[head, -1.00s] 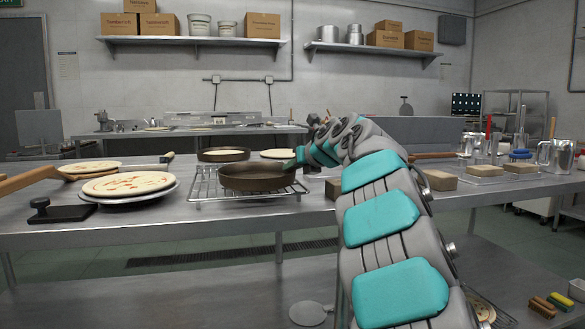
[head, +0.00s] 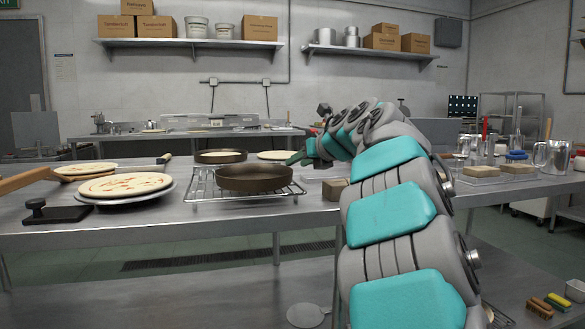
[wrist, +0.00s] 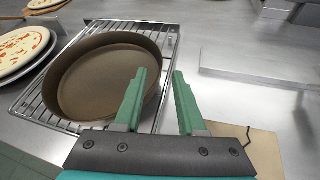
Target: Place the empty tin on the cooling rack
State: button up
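The empty tin (head: 254,179), round, brown and shallow, sits on the wire cooling rack (head: 207,194); the wrist view also shows the tin (wrist: 95,85) on the rack (wrist: 32,100). It looks level, with its base on the wires. My gripper (head: 293,159) is just above and right of the tin's right rim. In the wrist view my gripper (wrist: 160,73) has its two green fingers apart with nothing held between them. The left finger overlaps the tin's inside in that view. The gap between fingers and rim is hard to judge.
Pizzas on a tray (head: 125,187) stand left of the rack, with a black flat tool (head: 55,213) in front of them. Another tin with pale contents (head: 221,156) stands behind. A small block (head: 335,189) lies right of the rack. Jugs and tools stand farther right.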

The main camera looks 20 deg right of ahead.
jog(key=v, duration=0.6)
